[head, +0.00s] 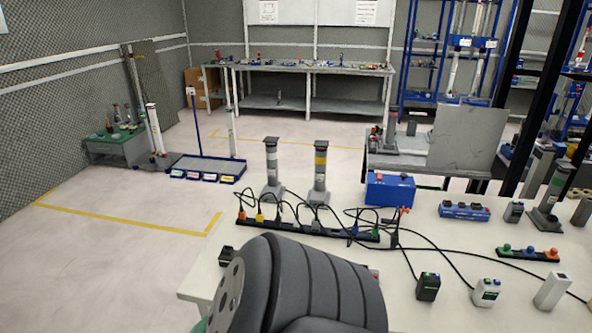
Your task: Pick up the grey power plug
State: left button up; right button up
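A long dark power strip (335,233) lies on the white table, with several plugs and black cables along it. A plug that looks grey (316,224) sits near the strip's middle, in front of the yellow-banded grey post. It is small, and I cannot be sure of its colour or whether it is seated in a socket. Orange, yellow and blue plugs are near it on the strip. Neither of my grippers is in view. A large dark ribbed part of my own arm covers the table's near left and hides what lies behind it.
The white table (430,205) holds two grey posts (271,165) (320,172), a blue box (390,189), a black box (428,287) and a white box (486,292). Loose cables cross the middle. A second small strip (528,253) lies at right. Open floor is left.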

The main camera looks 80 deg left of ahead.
aim_at(316, 227)
jog(key=u, duration=2.55)
jog(key=i+j+u, duration=0.1)
jog(key=j+u, duration=0.15)
jog(key=u, duration=0.2)
jog(key=i+j+u, duration=0.1)
jog(key=u, duration=0.3)
jog(key=i+j+u, duration=0.2)
jog(key=u, duration=0.25)
jog(key=i+j+u, duration=0.2)
jog(key=u, duration=0.2)
jog(key=i+u, duration=0.15)
jog(key=u, duration=0.3)
jog(key=i+j, duration=0.1)
jog(key=i, duration=0.2)
jog(key=i+j, duration=0.1)
jog(key=i, duration=0.2)
jog(key=i+z, duration=0.15)
jog(key=z, duration=0.35)
jog(key=i+j+z, duration=0.1)
jog(key=z, duration=0.4)
jog(key=i+j+z, duration=0.15)
jog(key=z, duration=0.35)
jog(key=i+j, duration=0.05)
